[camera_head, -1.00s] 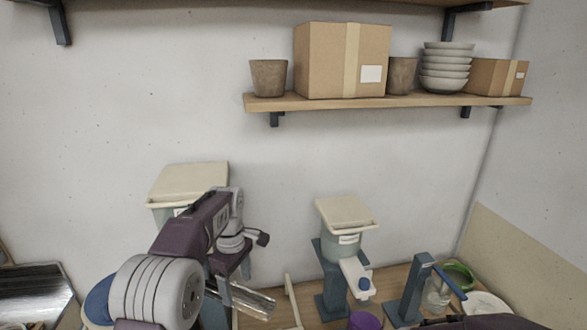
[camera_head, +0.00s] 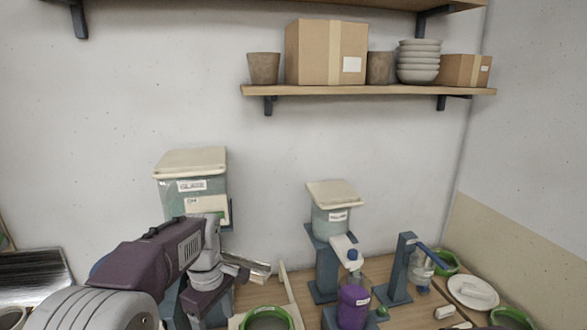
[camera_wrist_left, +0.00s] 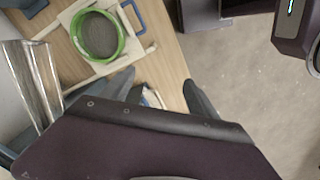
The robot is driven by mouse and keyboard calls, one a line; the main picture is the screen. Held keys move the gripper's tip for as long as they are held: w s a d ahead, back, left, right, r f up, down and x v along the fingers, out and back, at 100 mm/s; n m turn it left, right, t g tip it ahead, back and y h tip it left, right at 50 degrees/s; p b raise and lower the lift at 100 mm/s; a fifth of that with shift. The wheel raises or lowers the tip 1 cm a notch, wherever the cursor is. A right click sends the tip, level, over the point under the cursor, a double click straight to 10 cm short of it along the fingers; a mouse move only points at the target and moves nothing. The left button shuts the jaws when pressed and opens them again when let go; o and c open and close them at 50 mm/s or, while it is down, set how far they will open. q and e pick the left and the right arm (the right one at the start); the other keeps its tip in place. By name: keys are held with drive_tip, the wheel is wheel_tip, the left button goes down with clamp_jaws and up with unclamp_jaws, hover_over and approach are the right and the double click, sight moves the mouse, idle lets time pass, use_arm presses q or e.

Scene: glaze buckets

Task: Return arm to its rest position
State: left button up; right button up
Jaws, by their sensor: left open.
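My left arm (camera_head: 160,258) comes in from the lower left, in front of the left bucket, with its wrist bent downward. In the head view the fingers are hard to make out. In the left wrist view my left gripper (camera_wrist_left: 160,92) has its fingers spread apart with nothing held between them. It hangs beyond the table's edge side, over floor and table. My right gripper is in neither view.
A lidded bucket (camera_head: 190,187) stands behind my left arm, another (camera_head: 333,212) on a blue stand. A green ring (camera_wrist_left: 97,35) lies on a pale board, near a shiny trough (camera_wrist_left: 42,85). A purple bottle (camera_head: 353,305) and white plate (camera_head: 470,292) stand right. Grey floor (camera_wrist_left: 255,90) is clear.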

use_arm(q)
drive_tip(key=s+f+m+t+b, duration=0.1)
drive_tip(key=s+f+m+b, duration=0.3)
drive_tip(key=s+f+m, duration=0.9)
wheel_tip(320, 180, down, 5)
drive_tip(key=shift+s+a, duration=0.3)
drive_tip(key=shift+s, duration=0.25)
drive_tip(key=shift+s, duration=0.1)
idle(0.5)
